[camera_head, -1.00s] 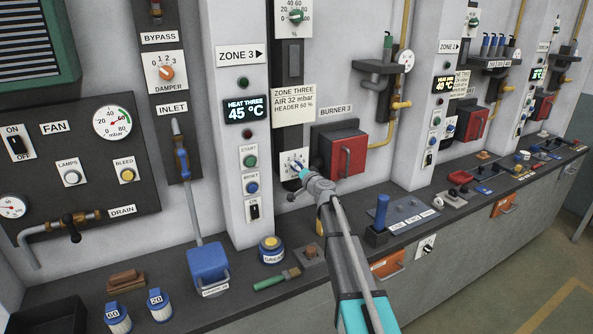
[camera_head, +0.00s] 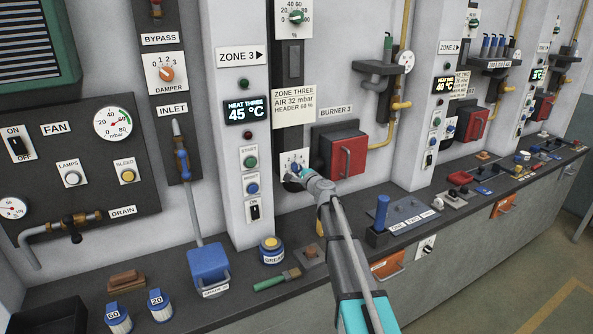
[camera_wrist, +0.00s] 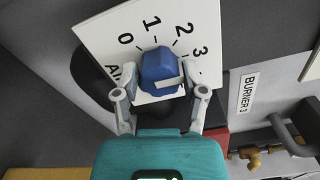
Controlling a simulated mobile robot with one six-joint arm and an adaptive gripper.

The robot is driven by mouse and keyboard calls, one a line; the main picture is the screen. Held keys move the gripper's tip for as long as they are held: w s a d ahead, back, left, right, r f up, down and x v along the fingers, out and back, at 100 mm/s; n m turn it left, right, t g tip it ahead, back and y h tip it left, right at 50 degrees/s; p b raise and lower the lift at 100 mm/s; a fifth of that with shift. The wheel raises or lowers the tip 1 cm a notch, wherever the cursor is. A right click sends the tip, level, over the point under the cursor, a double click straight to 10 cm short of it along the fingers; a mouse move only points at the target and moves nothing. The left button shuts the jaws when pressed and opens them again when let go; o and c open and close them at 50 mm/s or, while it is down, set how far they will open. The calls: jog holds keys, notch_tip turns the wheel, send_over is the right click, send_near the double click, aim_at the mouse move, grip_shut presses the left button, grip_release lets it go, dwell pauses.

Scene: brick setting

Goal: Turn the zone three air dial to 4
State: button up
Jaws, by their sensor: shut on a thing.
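The zone three air dial is a blue knob (camera_wrist: 160,68) on a white plate (camera_wrist: 108,38) marked 0, 1, 2 and 3 in the wrist view. The plate (camera_head: 286,158) sits below the ZONE THREE sign in the head view. My gripper (camera_wrist: 160,88) is shut on the knob, one finger on each side. The knob's white pointer line slants to the right, past the 3. No 4 is visible; my right finger covers part of that side of the plate.
A red burner box (camera_head: 352,155) with a handle projects right of the dial.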

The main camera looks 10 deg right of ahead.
jog(key=m, duration=0.3)
jog(key=shift+s+m, duration=0.1)
jog(key=shift+m, duration=2.2)
jog(key=o, duration=1.1)
jog(key=shift+o, duration=0.2)
jog(key=shift+r, duration=0.1)
jog(key=shift+d, duration=0.1)
jog(key=v, duration=1.1)
jog(key=shift+s, duration=0.35)
